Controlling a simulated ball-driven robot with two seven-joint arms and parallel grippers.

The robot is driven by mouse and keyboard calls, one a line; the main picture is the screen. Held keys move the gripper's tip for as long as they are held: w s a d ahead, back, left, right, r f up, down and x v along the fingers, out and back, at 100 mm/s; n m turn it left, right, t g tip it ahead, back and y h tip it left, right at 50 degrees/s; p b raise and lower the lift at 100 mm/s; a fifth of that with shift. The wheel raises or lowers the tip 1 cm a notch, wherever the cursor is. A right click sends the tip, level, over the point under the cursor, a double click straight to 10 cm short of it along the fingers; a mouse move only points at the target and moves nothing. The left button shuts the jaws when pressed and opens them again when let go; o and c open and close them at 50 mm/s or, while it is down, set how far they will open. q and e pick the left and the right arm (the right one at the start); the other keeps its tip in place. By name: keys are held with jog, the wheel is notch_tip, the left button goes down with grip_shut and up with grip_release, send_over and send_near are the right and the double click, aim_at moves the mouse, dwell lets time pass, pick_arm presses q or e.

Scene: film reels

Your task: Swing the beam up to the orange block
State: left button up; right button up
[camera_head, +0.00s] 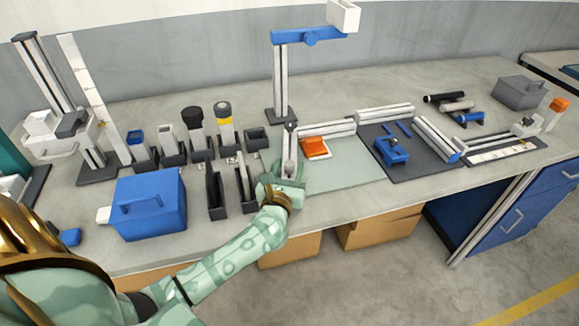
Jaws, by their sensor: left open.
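An orange block (558,105) sits on top of a short white post at the far right of the bench. Beside it, a pale marked beam (497,153) lies low along a dark base (515,147), with a small white and dark fitting near its right end. I cannot tell how the beam is hinged. My left gripper (289,167) is open over the front middle of the bench, far to the left of the beam and not touching it. Its fingers are small and partly hidden by the hand. My right gripper is out of view.
A blue arm on a post (281,85) rises behind my left gripper. An orange piece (314,147) lies on a pale green mat (345,168). A dark mat (425,164) holds a blue fixture (391,151). A blue box (150,205) stands at left.

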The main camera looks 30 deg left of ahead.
pick_arm(q)
jog(key=shift+w+a, duration=0.2)
jog(key=shift+w, duration=0.4)
grip_shut()
jog(key=shift+w+d+n+y, duration=0.25)
jog(key=shift+d+n+y, duration=0.15)
jog(key=shift+y, duration=0.1)
jog(key=w+d+n+g+y+b, duration=0.2)
jog(key=y+b, duration=0.1)
jog(key=shift+w+d+f, duration=0.2)
jog(key=shift+d+f, duration=0.1)
jog(key=shift+d, duration=0.1)
jog(key=shift+w+d+r+n+g+y+b, duration=0.2)
jog(key=shift+w+d+n+g+y+b, duration=0.1)
jog(key=shift+n+g+y, duration=0.15)
jog(key=shift+a+r, duration=0.1)
